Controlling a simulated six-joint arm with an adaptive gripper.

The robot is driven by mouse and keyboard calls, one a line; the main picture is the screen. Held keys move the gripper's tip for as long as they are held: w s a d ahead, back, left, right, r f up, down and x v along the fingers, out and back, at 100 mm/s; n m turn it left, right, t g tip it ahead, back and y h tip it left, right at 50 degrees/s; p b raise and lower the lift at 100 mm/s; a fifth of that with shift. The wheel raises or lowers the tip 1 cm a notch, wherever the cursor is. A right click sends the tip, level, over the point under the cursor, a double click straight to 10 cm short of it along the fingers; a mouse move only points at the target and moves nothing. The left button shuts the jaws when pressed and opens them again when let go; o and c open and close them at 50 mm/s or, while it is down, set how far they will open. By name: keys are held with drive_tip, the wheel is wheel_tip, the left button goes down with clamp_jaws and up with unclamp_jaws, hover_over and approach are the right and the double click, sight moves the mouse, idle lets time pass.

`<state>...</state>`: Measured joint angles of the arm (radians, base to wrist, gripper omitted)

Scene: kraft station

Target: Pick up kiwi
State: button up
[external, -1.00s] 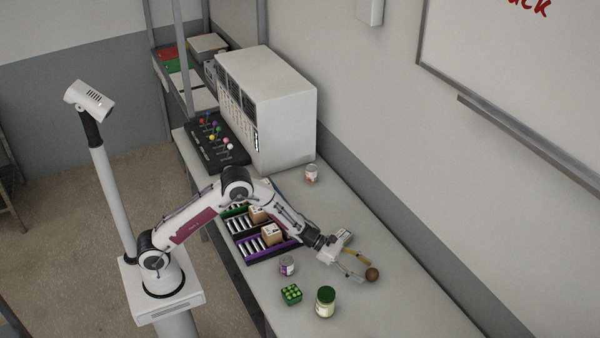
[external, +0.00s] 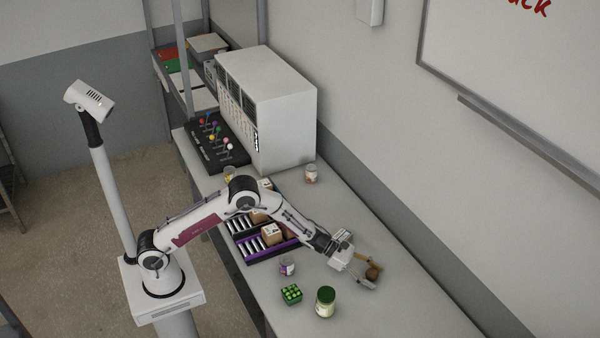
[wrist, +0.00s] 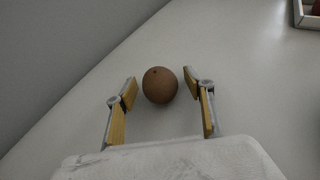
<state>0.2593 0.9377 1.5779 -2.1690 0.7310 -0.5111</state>
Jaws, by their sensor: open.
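The kiwi (external: 374,272) is a brown round fruit on the bench near the wall side. It also shows in the wrist view (wrist: 160,85), upper middle, with a small dark spot on top. My gripper (external: 369,273) is open, with a yellow-padded finger on each side of the kiwi. In the wrist view the fingertips (wrist: 160,80) stand left and right of the kiwi, with gaps visible between the pads and the fruit.
A green-lidded jar (external: 325,302), a green block of small cylinders (external: 291,294) and a purple-labelled can (external: 287,266) stand left of my gripper. A purple rack (external: 262,256) holds boxes. Another can (external: 311,173) stands near the white cabinet (external: 275,115). The bench's right front is clear.

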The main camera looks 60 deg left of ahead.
drive_tip(key=c, duration=1.2)
drive_tip(key=shift+r, duration=0.15)
drive_tip(key=shift+c, duration=0.2)
wheel_tip(320, 180, up, 28)
idle(0.6)
